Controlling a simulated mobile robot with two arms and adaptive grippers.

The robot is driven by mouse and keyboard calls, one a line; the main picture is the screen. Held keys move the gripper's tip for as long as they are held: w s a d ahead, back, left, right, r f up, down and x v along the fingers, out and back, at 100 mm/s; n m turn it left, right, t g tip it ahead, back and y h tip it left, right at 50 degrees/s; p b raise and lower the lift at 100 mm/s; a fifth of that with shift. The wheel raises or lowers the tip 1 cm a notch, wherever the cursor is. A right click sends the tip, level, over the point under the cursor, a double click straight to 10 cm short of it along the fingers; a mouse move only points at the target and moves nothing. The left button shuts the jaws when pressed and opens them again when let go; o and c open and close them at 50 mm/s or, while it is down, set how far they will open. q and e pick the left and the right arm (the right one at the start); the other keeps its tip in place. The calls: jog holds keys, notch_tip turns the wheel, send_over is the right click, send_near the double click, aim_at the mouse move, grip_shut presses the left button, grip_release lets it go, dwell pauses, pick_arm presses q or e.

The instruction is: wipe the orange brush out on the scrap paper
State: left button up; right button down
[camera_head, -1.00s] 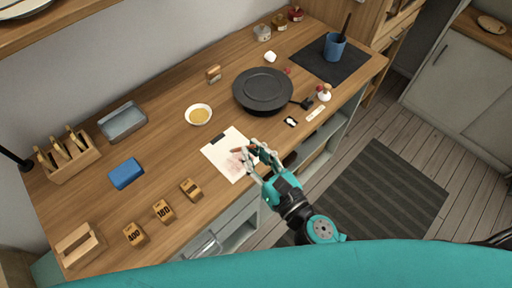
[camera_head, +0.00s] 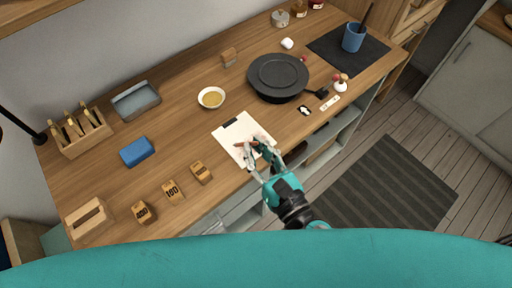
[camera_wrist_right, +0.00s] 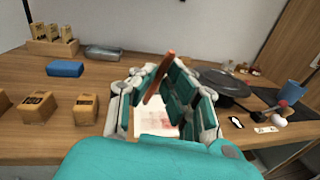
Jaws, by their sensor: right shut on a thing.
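The scrap paper (camera_head: 232,138) is a white sheet with a dark clip at its far edge, lying on the wooden counter. It also shows in the right wrist view (camera_wrist_right: 145,120), with faint reddish smears on it. My right gripper (camera_head: 258,153) is over the near part of the paper. It is shut on a slim reddish-brown brush (camera_wrist_right: 160,75), which stands tilted between the fingers in the right wrist view. The brush's tip is hidden by the fingers, so I cannot tell whether it touches the paper. My left gripper is not in view.
A black lidded pan (camera_head: 278,76) and a bowl of yellowish liquid (camera_head: 211,98) stand beyond the paper. Several labelled wooden blocks (camera_head: 173,191), a blue block (camera_head: 137,151) and a tool rack (camera_head: 82,135) are left. A blue cup (camera_head: 353,38) stands on a dark mat.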

jog(key=shift+f+b, duration=1.1)
jog(key=shift+f, duration=0.2)
jog(key=shift+r, duration=0.1)
